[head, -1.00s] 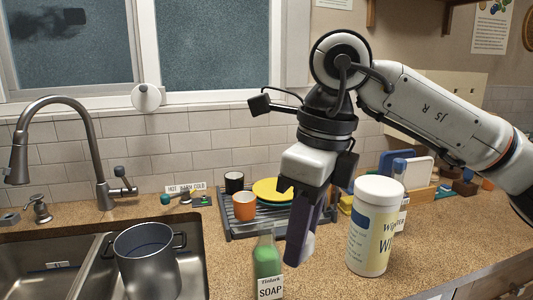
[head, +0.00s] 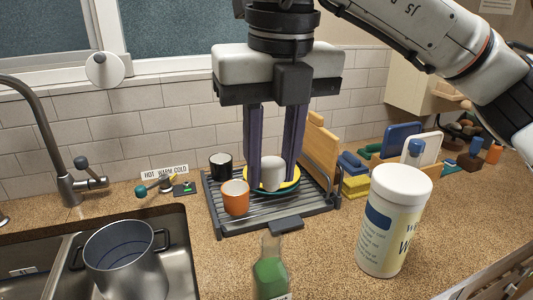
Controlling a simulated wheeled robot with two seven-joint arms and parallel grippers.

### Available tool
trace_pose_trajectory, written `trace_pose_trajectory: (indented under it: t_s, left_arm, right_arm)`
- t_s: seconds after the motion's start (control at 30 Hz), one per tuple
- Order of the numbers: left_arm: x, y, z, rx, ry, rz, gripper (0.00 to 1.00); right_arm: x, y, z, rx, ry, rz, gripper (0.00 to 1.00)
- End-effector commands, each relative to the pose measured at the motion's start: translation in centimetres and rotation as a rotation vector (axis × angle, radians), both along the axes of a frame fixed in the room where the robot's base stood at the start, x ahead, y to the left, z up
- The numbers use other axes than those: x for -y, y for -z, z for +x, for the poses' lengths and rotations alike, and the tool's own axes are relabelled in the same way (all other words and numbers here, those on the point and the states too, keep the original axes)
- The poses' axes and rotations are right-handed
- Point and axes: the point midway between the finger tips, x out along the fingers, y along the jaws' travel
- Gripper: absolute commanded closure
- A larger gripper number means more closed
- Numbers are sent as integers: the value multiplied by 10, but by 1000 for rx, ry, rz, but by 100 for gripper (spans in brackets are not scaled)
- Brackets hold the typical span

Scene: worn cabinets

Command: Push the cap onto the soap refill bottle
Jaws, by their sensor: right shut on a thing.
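The soap refill bottle (head: 270,277) stands upright on the counter at the bottom middle, clear with green soap inside. Its narrow clear neck is bare, and its lower part is cut off by the picture's edge. My right gripper (head: 270,184) points down, with its two long dark fingers shut on a white cap (head: 270,174). The cap appears above the bottle's neck in the picture and apart from it. Whether it lines up in depth with the neck I cannot tell. My left gripper is not in view.
A dish rack (head: 310,212) with an orange cup (head: 235,198), a black cup (head: 220,166) and plates stands behind the bottle. A white wipes canister (head: 392,222) stands to the right. The sink with a metal pot (head: 126,262) is at left. Counter between bottle and canister is clear.

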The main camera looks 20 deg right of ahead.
Motion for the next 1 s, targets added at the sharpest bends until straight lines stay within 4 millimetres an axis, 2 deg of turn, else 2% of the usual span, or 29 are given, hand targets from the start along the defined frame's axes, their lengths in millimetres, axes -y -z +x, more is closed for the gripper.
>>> trace_pose_trajectory:
  t_s: [0.33, 0.8, 1.0]
  left_arm:
    - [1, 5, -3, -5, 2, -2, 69]
    - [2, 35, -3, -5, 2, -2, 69]
    - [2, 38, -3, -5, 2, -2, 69]
  right_arm:
    - [0, 2, 0, 5, -1, 1, 95]
    - [0, 36, 0, 5, -1, 0, 95]
    - [0, 41, 0, 5, -1, 0, 95]
